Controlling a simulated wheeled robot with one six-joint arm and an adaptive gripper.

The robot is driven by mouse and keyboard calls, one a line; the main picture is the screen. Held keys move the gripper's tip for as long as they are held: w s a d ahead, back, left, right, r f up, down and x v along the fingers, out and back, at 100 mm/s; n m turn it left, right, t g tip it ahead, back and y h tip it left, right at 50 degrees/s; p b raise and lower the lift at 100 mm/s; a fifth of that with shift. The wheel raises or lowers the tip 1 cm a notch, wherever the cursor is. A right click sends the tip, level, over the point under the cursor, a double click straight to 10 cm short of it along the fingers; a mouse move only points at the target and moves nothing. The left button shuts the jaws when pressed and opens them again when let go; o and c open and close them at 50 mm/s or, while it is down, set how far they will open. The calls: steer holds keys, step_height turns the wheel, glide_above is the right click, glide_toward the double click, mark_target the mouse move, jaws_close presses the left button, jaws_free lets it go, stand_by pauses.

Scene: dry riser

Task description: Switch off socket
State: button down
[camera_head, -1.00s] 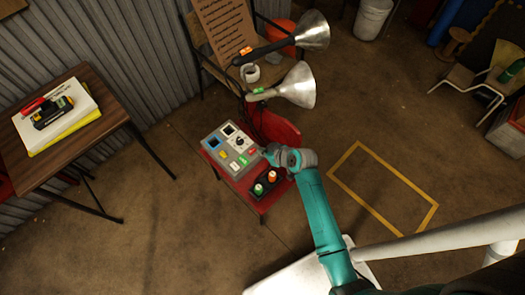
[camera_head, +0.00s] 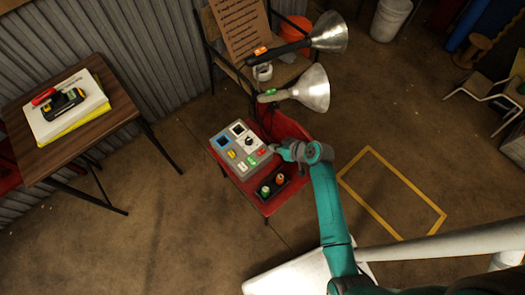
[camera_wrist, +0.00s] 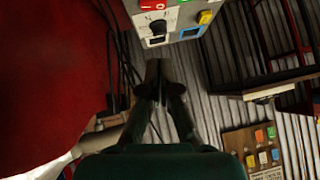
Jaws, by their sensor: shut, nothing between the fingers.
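A grey control box (camera_head: 240,152) sits on a red seat. It has a blue-framed dark socket (camera_head: 222,140), a white-framed dark socket (camera_head: 238,129), a black knob (camera_head: 248,142) and small coloured switches, among them a yellow one (camera_head: 232,154), a green one (camera_head: 252,161) and a red one (camera_head: 262,152). In the wrist view the box (camera_wrist: 176,18) is at the top, with a red rocker, a black knob (camera_wrist: 158,27) and a yellow switch (camera_wrist: 205,17). My gripper (camera_wrist: 158,78) is shut and empty, below the box in that view. In the head view my gripper (camera_head: 277,149) is close to the box's right edge; contact cannot be told.
A black holder with a green and an orange item (camera_head: 272,186) stands beside the box. Two metal lamps (camera_head: 312,88) and a chair are behind it. A wooden table (camera_head: 72,122) with papers and a yellow-black tool is at left. Floor is clear around the yellow outline (camera_head: 392,194).

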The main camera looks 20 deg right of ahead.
glide_above(261, 153)
steer(key=d, duration=0.1)
steer(key=f, duration=0.5)
steer(key=shift+s+f, duration=0.15)
steer(key=shift+s, duration=0.1)
steer(key=shift+s+a+f, duration=0.1)
steer(key=shift+f, duration=0.5)
steer(key=shift+s+a+f, duration=0.1)
steer(key=shift+f, duration=0.5)
steer(key=shift+a+f, duration=0.15)
steer(key=shift+f, duration=0.65)
